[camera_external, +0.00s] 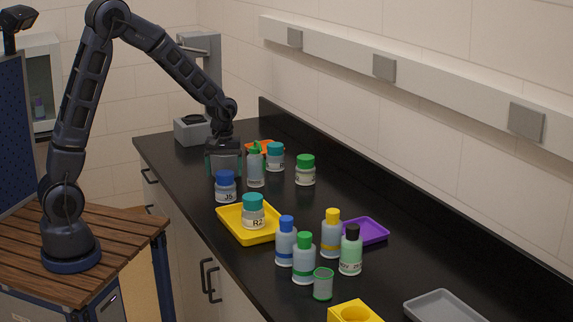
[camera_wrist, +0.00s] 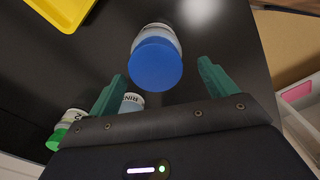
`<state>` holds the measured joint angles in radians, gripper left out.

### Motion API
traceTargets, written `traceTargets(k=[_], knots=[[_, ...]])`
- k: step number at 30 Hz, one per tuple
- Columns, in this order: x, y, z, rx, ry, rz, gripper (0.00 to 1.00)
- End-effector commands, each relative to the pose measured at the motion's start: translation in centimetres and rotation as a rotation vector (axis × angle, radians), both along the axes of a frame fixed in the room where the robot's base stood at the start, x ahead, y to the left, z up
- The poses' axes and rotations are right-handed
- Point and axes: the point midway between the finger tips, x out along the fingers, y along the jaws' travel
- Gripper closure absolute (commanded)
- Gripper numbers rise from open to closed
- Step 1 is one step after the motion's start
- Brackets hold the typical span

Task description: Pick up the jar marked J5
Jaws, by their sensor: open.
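A bottle marked RINSE (camera_wrist: 131,102) and a green-capped bottle (camera_wrist: 69,128) stand close to the left finger. The yellow tray (camera_external: 232,228) holds the jar marked R2 (camera_external: 253,213). Several bottles, a purple tray (camera_external: 372,232) and a grey tray (camera_external: 442,306) are farther right.

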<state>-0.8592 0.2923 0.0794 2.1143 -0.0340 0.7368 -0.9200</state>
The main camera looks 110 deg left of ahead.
Motion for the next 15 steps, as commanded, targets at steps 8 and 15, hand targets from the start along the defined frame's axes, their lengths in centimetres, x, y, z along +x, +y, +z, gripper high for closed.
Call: traceTargets(k=[8,15], knots=[[0.3,-0.5,-2.2,-0.003,0.002,-0.002,0.16],[0.5,-0.8,-5.1,-0.001,0.001,-0.001,0.16]])
